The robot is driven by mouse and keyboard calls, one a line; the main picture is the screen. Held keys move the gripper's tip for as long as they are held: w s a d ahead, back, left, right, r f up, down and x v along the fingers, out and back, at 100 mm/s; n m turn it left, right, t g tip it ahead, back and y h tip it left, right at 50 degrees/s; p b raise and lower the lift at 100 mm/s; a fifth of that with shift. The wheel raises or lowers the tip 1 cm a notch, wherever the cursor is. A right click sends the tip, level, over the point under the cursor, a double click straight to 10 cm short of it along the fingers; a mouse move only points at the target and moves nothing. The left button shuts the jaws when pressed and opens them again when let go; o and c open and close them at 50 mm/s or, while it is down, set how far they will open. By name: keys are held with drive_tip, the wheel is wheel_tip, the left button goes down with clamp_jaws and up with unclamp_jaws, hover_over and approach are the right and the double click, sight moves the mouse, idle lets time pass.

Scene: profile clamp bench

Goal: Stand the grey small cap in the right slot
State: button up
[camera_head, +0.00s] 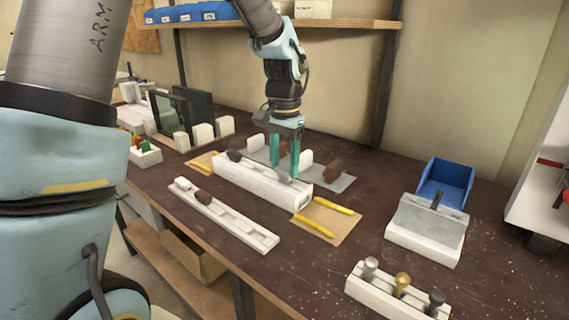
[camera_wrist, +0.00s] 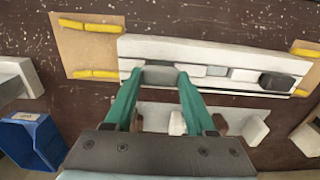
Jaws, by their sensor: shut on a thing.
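The grey small cap (camera_wrist: 160,76) is between the fingertips of my gripper (camera_wrist: 159,74) in the wrist view. My gripper (camera_head: 285,176) is shut on it, pointing down, over the right part of a long white slotted block (camera_head: 250,185) in the head view. The block also shows in the wrist view (camera_wrist: 210,53). The cap is at the block's slot row; I cannot tell whether its lower edge is seated or just above. A dark cap (camera_head: 234,155) stands at the block's left end and also shows in the wrist view (camera_wrist: 277,82).
A white rail (camera_head: 235,226) with small pieces lies in front. Behind are a grey mat (camera_head: 340,183) and a brown block (camera_head: 333,170). A board with yellow strips (camera_head: 325,220) lies right of the slotted block. Farther right are a blue bin (camera_head: 446,180) and a knob holder (camera_head: 385,297).

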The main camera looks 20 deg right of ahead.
drive_tip(key=shift+f, duration=0.1)
drive_tip(key=shift+f+b, duration=0.3)
drive_tip(key=shift+f, duration=0.2)
drive_tip(key=o, duration=1.4)
drive_tip(key=shift+c, duration=0.2)
drive_tip(key=shift+r, duration=0.1)
drive_tip(key=shift+r+p, duration=3.45)
drive_tip(key=shift+r, duration=0.55)
drive_tip(key=shift+f, duration=0.1)
